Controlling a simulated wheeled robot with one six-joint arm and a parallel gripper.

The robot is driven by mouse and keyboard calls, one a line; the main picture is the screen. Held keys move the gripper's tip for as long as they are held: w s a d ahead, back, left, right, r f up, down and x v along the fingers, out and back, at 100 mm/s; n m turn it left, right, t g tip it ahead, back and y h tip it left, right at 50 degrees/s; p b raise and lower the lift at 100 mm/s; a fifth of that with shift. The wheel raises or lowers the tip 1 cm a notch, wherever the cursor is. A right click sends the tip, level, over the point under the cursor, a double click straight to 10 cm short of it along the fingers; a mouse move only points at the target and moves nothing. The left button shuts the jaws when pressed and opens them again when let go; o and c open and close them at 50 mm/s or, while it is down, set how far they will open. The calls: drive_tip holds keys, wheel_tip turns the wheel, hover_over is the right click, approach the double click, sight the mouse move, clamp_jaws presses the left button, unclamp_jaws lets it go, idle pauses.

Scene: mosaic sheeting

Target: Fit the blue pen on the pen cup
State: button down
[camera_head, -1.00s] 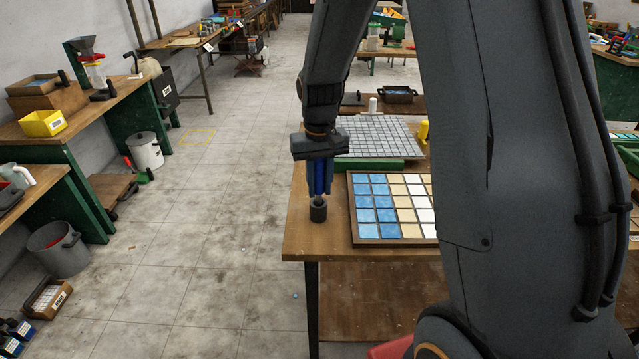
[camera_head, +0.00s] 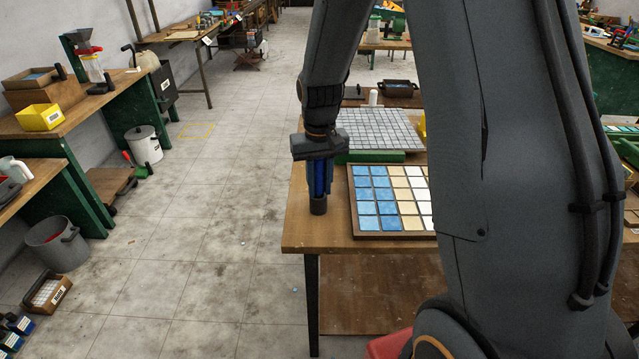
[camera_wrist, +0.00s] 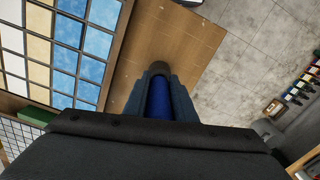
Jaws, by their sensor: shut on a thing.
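My gripper (camera_head: 319,180) points straight down at the left front corner of the wooden table. It is shut on the blue pen (camera_head: 320,176), which stands upright between the fingers. The pen also shows as a blue bar in the wrist view (camera_wrist: 160,100). The dark pen cup (camera_head: 318,208) stands on the table directly under the gripper, and its top meets the fingertips. In the wrist view the cup (camera_wrist: 159,67) shows just past the fingertips. The pen's lower end is hidden, so I cannot tell how deep it sits in the cup.
A framed tray of blue, tan and white tiles (camera_head: 353,213) lies close to the right of the cup. A grey mosaic sheet (camera_head: 380,130) on a green base lies behind. The table's left and front edges (camera_head: 300,248) are near the cup.

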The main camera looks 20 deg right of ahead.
sight(320, 162)
drive_tip(key=c, duration=1.4)
unclamp_jaws()
drive_tip(key=shift+r+b, duration=1.1)
drive_tip(key=shift+r, duration=2.8)
drive_tip(key=shift+s, duration=0.1)
drive_tip(key=shift+n+t, duration=0.3)
drive_tip(key=shift+t, duration=0.4)
drive_tip(key=s+f, duration=0.2)
drive_tip(key=s, duration=0.3)
drive_tip(key=s+f+b, duration=0.1)
drive_tip(key=s+f, duration=0.1)
drive_tip(key=s, duration=0.3)
drive_tip(key=s+f+b, duration=0.1)
drive_tip(key=s+f, duration=0.1)
drive_tip(key=s, duration=0.3)
drive_tip(key=shift+s+f, duration=0.1)
drive_tip(key=shift+s, duration=0.3)
